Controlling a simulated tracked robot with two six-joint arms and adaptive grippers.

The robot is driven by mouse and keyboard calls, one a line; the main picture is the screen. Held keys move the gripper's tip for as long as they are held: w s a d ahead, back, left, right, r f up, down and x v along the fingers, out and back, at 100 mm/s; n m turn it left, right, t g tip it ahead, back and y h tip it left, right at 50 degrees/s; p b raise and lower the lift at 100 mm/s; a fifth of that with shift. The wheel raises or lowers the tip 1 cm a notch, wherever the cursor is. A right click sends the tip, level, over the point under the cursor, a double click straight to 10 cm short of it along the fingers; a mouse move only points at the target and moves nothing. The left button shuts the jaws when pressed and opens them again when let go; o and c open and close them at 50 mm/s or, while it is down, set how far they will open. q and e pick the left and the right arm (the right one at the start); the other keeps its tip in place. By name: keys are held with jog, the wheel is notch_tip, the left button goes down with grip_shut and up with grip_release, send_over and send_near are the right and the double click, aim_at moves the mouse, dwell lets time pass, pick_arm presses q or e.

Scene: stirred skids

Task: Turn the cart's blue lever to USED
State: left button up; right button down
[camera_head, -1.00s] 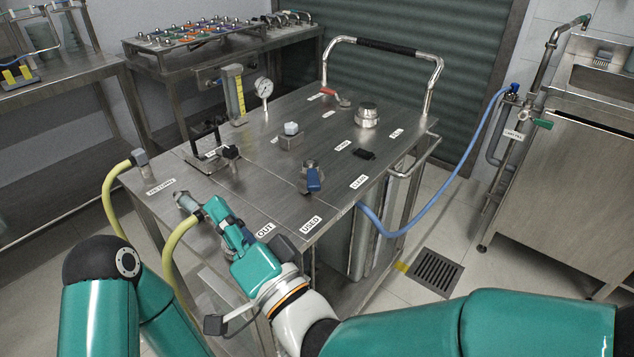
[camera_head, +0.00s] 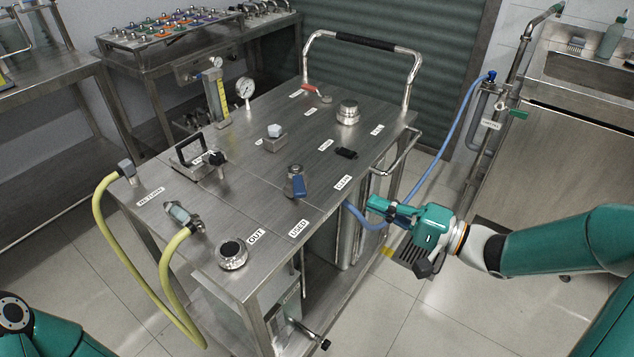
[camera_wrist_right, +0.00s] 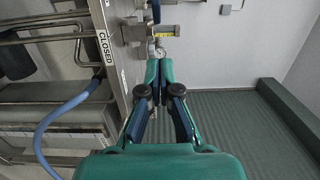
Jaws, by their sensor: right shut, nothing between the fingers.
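The cart (camera_head: 225,170) stands in the middle of the head view. Its blue lever (camera_head: 298,187) sits on the top, the handle pointing towards the near edge, on the side of the USED label (camera_head: 299,229). The CLEAN label (camera_head: 343,182) is to the lever's right. I cannot tell its exact angle. My right gripper (camera_head: 373,204) is shut and empty, to the right of the lever and apart from it, beside the cart's right edge. Its closed fingers also show in the right wrist view (camera_wrist_right: 159,68). My left gripper is out of view.
A blue hose (camera_head: 447,167) runs from the wall pipe to behind my right gripper. A yellow hose (camera_head: 105,240) loops at the cart's left.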

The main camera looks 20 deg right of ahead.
jog(key=x, duration=0.3)
jog(key=b+x, duration=0.1)
jog(key=x, duration=0.3)
jog(key=a+x, duration=0.1)
jog(key=x, duration=0.3)
jog(key=shift+s+a+f+b, duration=0.1)
jog(key=shift+s+f+b, duration=0.1)
jog(key=shift+s+b, duration=0.1)
jog(key=shift+w+a, duration=0.1)
jog(key=shift+a, duration=0.35)
